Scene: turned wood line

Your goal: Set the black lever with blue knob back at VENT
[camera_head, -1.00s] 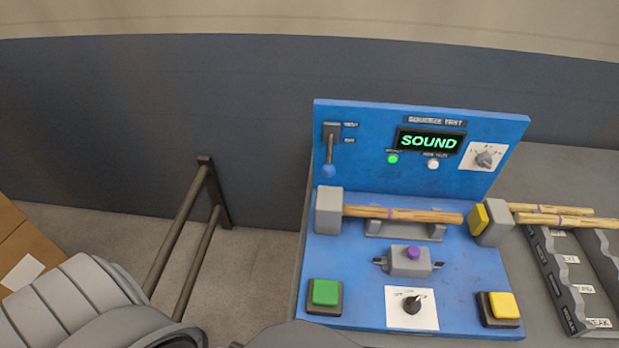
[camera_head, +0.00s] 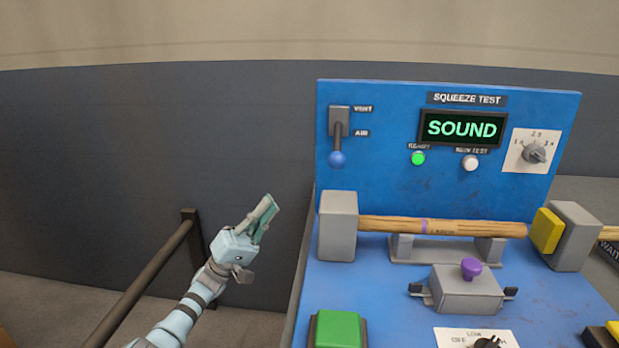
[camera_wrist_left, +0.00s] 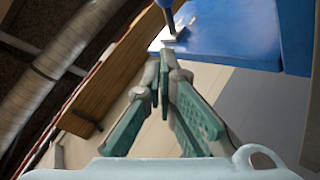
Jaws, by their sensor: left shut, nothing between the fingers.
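The black lever with blue knob (camera_head: 338,158) hangs downward from its grey plate (camera_head: 339,119) at the upper left of the blue panel. VENT is marked at the plate's top and AIR below it; the knob sits below the AIR mark. My left gripper (camera_head: 265,212) is shut and empty, to the left of the panel and lower than the knob, apart from it. In the left wrist view the fingers (camera_wrist_left: 168,62) meet at their tips, and a blue part shows beyond them at the top. My right gripper is not in view.
The blue panel (camera_head: 390,190) has a lit SOUND display (camera_head: 461,128). A wooden rod (camera_head: 445,228) lies between grey blocks in front. A purple-knobbed box (camera_head: 466,288) and a green button (camera_head: 337,329) stand nearer. A dark rail (camera_head: 150,280) is at the left.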

